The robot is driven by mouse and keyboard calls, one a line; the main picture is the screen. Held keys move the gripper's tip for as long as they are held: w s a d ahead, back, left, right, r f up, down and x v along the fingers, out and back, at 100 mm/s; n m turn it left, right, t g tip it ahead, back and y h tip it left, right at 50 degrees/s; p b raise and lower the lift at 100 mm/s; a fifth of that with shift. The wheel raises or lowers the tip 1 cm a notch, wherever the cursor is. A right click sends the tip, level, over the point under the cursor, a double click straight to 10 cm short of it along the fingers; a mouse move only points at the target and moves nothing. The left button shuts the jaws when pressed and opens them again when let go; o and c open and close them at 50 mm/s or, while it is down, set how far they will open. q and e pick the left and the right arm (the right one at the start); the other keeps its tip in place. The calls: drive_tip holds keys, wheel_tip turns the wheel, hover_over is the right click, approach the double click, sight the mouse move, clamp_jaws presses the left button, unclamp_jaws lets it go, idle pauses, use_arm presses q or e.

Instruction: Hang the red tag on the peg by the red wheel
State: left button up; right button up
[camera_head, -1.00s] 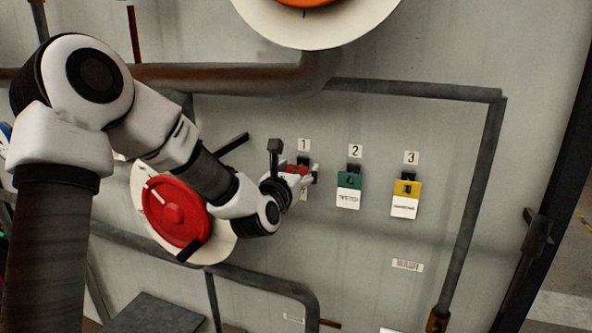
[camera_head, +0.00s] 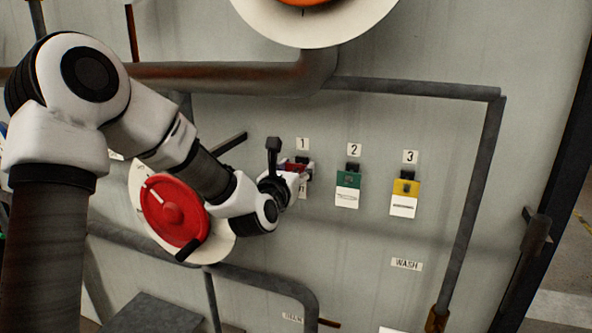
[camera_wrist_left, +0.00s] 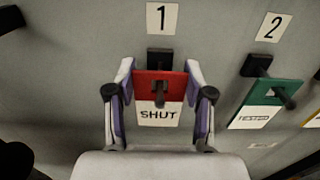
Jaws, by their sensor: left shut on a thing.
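The red tag (camera_wrist_left: 152,87), red on top with a white lower part reading SHUT, is at the peg under label 1. Its dark peg (camera_wrist_left: 161,92) shows in front of the red part in the left wrist view. My left gripper (camera_wrist_left: 159,88) is shut on the tag, one finger at each side edge. In the head view the left gripper (camera_head: 298,172) covers most of the tag. The red wheel (camera_head: 172,212) is on a white disc left of the gripper, partly behind my left arm. My right gripper is not in view.
A green tag (camera_head: 347,181) hangs under label 2 and a yellow tag (camera_head: 406,188) under label 3, to the right. A dark bar (camera_head: 230,143) sticks out above the wheel. Pipes (camera_head: 415,90) frame the panel. A WASH label (camera_head: 406,264) is lower right.

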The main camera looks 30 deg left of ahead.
use_arm(q)
drive_tip(key=shift+r, duration=0.15)
drive_tip(key=shift+s, duration=0.15)
drive_tip(key=shift+b+v, duration=1)
drive_tip(key=shift+v, duration=0.6)
drive_tip(key=shift+s+d, duration=0.1)
approach(296, 167)
drive_tip(key=shift+w, duration=0.25)
drive_tip(key=shift+b, duration=0.3)
